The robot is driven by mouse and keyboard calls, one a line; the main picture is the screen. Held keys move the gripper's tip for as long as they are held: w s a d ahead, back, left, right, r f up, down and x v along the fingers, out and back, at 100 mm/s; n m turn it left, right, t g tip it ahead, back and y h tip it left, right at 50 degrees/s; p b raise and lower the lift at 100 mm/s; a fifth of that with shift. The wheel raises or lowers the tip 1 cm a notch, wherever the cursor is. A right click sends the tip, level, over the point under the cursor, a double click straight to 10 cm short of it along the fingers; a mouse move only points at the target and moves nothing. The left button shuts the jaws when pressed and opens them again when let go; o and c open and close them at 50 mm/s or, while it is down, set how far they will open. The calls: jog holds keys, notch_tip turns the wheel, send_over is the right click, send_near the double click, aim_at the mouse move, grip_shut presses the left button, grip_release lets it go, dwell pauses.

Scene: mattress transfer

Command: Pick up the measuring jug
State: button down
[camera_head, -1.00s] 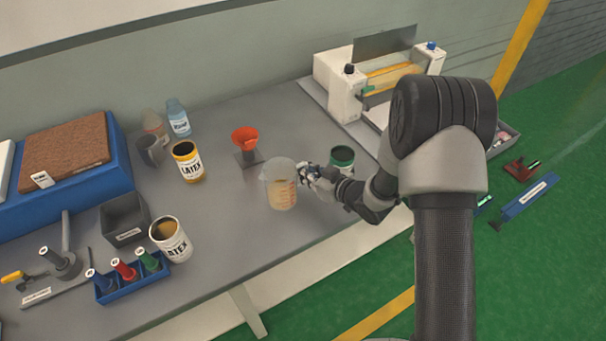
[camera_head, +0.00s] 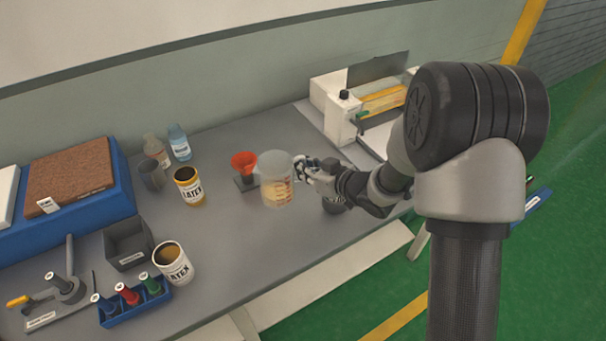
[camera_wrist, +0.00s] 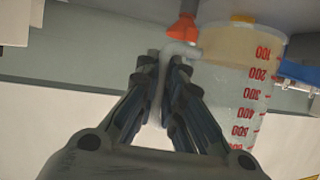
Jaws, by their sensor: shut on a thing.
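The measuring jug (camera_head: 277,183) is clear with red markings and holds a pale yellowish liquid in its lower part. It is upright and appears raised a little above the grey bench. My gripper (camera_head: 301,168) is at the jug's right side, shut on its handle. In the wrist view, my gripper's two fingers (camera_wrist: 167,62) close around the pale handle, and the jug (camera_wrist: 236,95) fills the right side, appearing upside down with its red numbers.
The orange-red funnel (camera_head: 244,163) on its stand is close behind and left of the jug. Two latex cans (camera_head: 188,188) (camera_head: 173,264) stand further left. A dark can, mostly hidden, is under my arm. The bench's front middle (camera_head: 235,265) is clear.

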jog(key=shift+r+p, duration=1.15)
jog(key=shift+r, duration=2.65)
